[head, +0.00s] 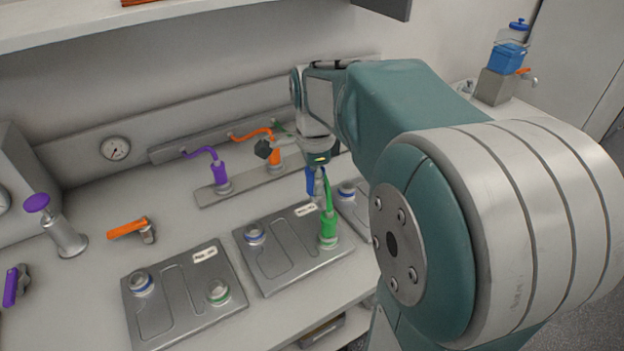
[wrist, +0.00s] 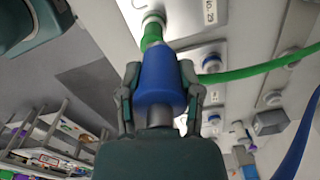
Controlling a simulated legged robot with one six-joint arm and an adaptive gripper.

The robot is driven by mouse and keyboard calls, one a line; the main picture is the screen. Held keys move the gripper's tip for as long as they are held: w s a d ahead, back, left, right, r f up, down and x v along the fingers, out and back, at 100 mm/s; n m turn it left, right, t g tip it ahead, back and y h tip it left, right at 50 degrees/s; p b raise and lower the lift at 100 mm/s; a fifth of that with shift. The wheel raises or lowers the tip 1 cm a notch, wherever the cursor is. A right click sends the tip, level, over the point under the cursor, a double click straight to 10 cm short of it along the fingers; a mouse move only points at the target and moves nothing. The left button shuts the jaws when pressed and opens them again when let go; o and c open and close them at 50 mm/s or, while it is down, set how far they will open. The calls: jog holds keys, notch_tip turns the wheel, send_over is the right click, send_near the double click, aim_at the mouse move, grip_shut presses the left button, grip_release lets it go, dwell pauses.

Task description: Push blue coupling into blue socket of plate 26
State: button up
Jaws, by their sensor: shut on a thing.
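My gripper (head: 316,172) is shut on the blue coupling (wrist: 158,85), whose body sits between both fingers in the wrist view. In the head view the blue coupling (head: 310,181) shows as a small strip under the gripper, above the plates and clear of the sockets. The middle plate (head: 275,262) has an empty blue-ringed socket (head: 254,233) and a green coupling (head: 328,228) on its other socket. The left plate (head: 170,318) has an empty blue-ringed socket (head: 141,284). A right plate with a blue-ringed socket (head: 347,190) is partly hidden by my arm.
The green hose (wrist: 245,72) runs close to the gripper. Purple (head: 220,172) and orange (head: 274,153) couplings stand on a rail behind the plates.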

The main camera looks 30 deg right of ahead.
grip_shut()
jog(key=shift+r, duration=2.55)
jog(key=shift+w, duration=0.1)
